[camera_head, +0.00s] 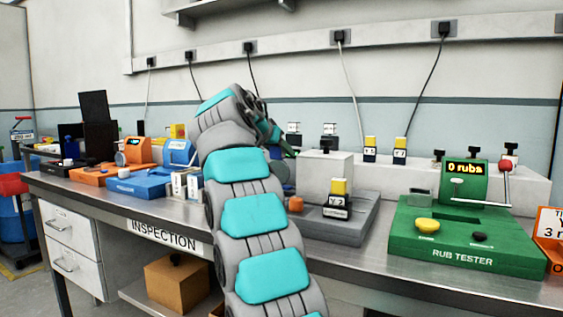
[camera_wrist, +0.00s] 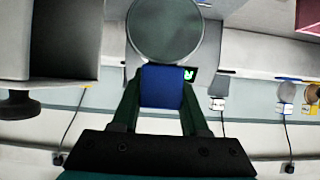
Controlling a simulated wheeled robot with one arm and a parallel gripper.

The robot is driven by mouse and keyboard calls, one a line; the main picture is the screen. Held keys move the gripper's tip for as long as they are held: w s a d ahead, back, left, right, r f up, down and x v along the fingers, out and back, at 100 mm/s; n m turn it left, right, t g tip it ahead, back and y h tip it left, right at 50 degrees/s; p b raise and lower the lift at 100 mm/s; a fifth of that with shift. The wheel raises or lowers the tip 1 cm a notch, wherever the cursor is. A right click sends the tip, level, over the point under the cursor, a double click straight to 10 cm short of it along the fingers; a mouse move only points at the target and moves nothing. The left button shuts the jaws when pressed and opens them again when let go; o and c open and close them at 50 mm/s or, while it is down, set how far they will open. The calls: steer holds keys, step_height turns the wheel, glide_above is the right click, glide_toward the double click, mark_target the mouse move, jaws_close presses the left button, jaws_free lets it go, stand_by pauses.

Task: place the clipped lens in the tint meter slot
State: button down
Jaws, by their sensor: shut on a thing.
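The clipped lens shows in the wrist view as a round, dark grey-green disc (camera_wrist: 165,28) with a blue clip (camera_wrist: 162,86) at its base. My gripper (camera_wrist: 162,92) is shut on the blue clip, one dark finger on each side, with the lens beyond the fingertips. A small lit green display (camera_wrist: 190,74) shows just behind the clip; the rest of that device is mostly hidden by the lens. I cannot tell which device is the tint meter, and no slot is clearly seen.
On the bench (camera_head: 150,203) stand a green rub tester (camera_head: 470,243), a grey device (camera_head: 335,222), an orange device (camera_head: 135,151) and a blue one (camera_head: 178,152). A dark box-like shape (camera_wrist: 62,40) is at the wrist view's left. Cords hang along the back wall.

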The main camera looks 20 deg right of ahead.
mark_target(281, 161)
steer(key=shift+f+b, duration=0.3)
steer(key=shift+f, duration=1.2)
steer(key=shift+f, duration=0.15)
steer(key=shift+c, duration=2.1)
jaws_free()
steer(key=shift+a+r, duration=0.1)
steer(key=shift+r, duration=0.15)
steer(key=v, duration=1.1)
steer(key=shift+s+a+r+b, duration=0.15)
steer(key=shift+s+a+b, duration=0.1)
steer(key=shift+b, duration=0.2)
